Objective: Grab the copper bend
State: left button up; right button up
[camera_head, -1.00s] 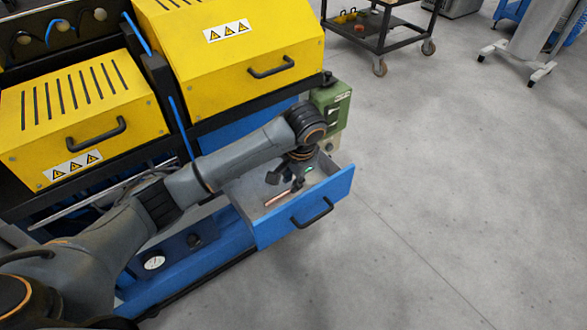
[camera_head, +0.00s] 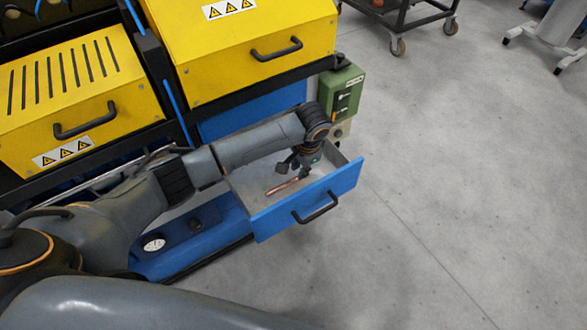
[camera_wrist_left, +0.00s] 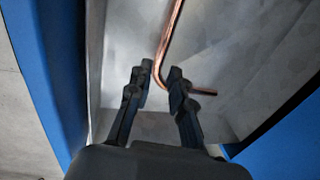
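The copper bend (camera_head: 283,187) is a thin, shiny copper tube lying in the open blue drawer. In the left wrist view the copper bend (camera_wrist_left: 170,35) runs down from the top edge and turns to the right near the fingertips. My left gripper (camera_head: 298,169) is over the drawer, close to the bend. In the wrist view the left gripper (camera_wrist_left: 160,76) is open. The tube shows between its two fingertips, and the right finger covers part of the turn. I cannot tell whether the fingers touch it. My right gripper is out of view.
The blue drawer (camera_head: 342,189) has a grey inside and a black front handle (camera_head: 316,208). Its walls stand close around my left gripper. The yellow machine (camera_head: 240,60) and a green box (camera_head: 341,93) stand behind it.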

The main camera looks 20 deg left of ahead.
aim_at(296, 178)
pick_arm(q)
jog(key=f, duration=0.3)
jog(key=a+f, duration=0.1)
jog(key=shift+w+f, duration=0.25)
jog(key=shift+f, duration=0.15)
grip_shut()
